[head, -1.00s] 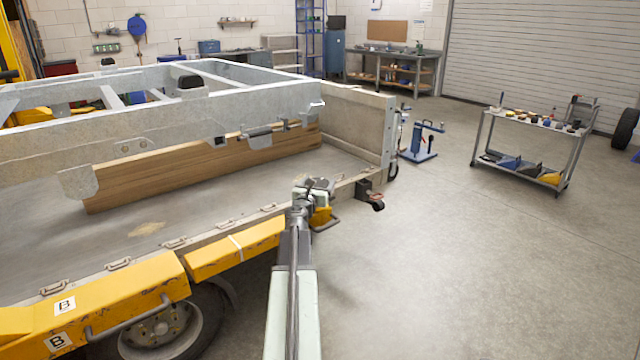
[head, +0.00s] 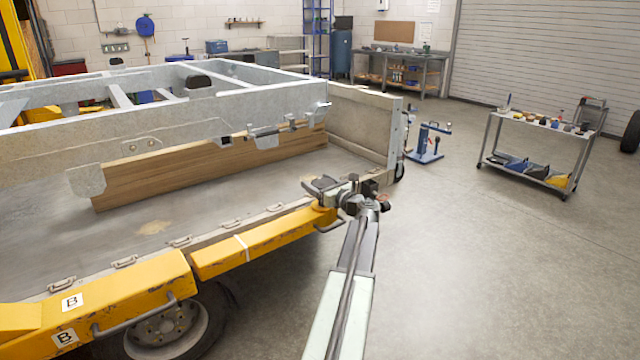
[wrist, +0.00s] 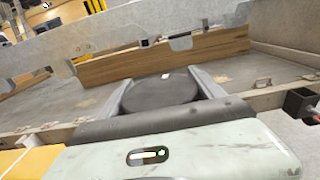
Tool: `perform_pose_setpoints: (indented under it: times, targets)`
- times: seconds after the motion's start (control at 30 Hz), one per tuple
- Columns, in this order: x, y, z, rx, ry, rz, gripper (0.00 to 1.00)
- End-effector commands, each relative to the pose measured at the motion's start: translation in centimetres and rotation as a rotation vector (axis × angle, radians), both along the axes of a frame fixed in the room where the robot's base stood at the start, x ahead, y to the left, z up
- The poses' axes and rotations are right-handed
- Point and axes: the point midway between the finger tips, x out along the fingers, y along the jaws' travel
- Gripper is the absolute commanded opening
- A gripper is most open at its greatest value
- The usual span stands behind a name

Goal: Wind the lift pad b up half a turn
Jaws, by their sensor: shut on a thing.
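Lift pad b (wrist: 160,92) is a dark round disc, seen from above in the wrist view. It also shows in the head view (head: 322,183), small, at the end of the yellow lift arm (head: 262,238) that carries "B" labels farther left. My gripper (head: 330,188) reaches it from the front right. In the wrist view the grey fingers of my gripper (wrist: 160,84) lie on either side of the disc and are shut on it. The pad's lower part and thread are hidden. I cannot tell how far it is wound.
A galvanised trailer frame (head: 170,122) stands above and behind the pad, with a wooden board (head: 190,168) below its rail. A wheel (head: 175,330) is at the lower left. A tool trolley (head: 535,150) stands at right.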

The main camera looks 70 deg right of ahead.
Motion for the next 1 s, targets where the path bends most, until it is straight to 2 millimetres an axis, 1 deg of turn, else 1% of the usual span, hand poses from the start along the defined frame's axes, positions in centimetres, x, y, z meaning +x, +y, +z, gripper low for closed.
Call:
perform_pose_setpoints:
  times: [0.03, 0.6, 0.8, 1.0]
  targets:
    - [0.0, -0.4, -0.1, 0.0, 0.002, 0.041, 0.35]
    - [0.5, 1.0, -0.2, 0.0, 0.006, 0.577, 0.35]
    - [0.5, 1.6, -0.2, -0.001, 0.007, 0.732, 0.35]
    - [0.5, 2.1, -0.3, 0.0, 0.008, 0.844, 0.35]
